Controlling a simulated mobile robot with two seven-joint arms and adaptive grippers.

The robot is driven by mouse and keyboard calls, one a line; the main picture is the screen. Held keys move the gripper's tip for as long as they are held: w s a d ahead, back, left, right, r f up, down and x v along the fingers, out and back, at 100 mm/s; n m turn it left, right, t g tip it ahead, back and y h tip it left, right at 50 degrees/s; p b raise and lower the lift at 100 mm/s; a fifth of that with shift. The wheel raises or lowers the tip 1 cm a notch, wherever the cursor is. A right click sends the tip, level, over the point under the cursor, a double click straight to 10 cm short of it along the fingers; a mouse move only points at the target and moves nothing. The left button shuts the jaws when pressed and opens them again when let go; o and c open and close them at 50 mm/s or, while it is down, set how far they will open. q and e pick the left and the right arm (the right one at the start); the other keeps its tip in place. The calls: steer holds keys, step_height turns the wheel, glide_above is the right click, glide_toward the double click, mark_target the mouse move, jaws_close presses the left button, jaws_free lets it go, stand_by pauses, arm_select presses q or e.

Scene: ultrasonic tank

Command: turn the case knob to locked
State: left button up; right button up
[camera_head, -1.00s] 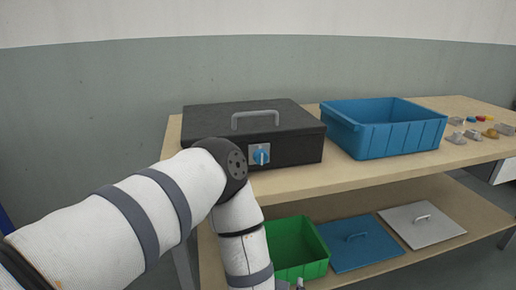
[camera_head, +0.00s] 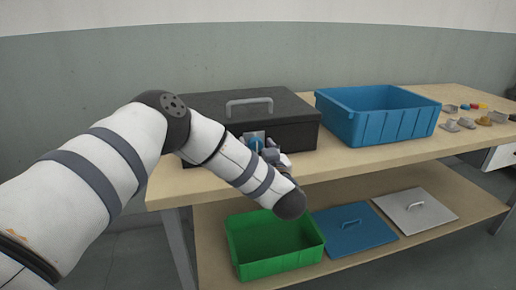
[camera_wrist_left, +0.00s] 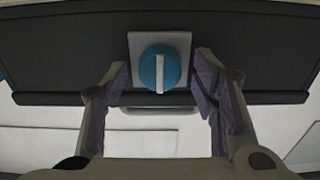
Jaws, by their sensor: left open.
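The black case (camera_head: 298,137) stands on the wooden table with its grey handle on top. Its blue knob (camera_wrist_left: 160,68) sits on a grey square plate (camera_wrist_left: 182,42) on the front face. A white bar on the knob runs vertically in the left wrist view. My left gripper (camera_wrist_left: 163,85) is open, with one finger on each side of the knob and a gap to both. In the head view my left gripper (camera_head: 268,152) is in front of the case and partly hides the knob and plate. My right gripper is not in view.
A blue open bin (camera_head: 378,124) stands right of the case, with small parts (camera_head: 484,120) farther right. On the lower shelf are a green bin (camera_head: 275,262), a blue lid (camera_head: 355,239) and a grey lid (camera_head: 432,207).

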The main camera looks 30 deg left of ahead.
arm_select(q)
steer(key=shift+c, duration=0.5)
steer(key=c, duration=1)
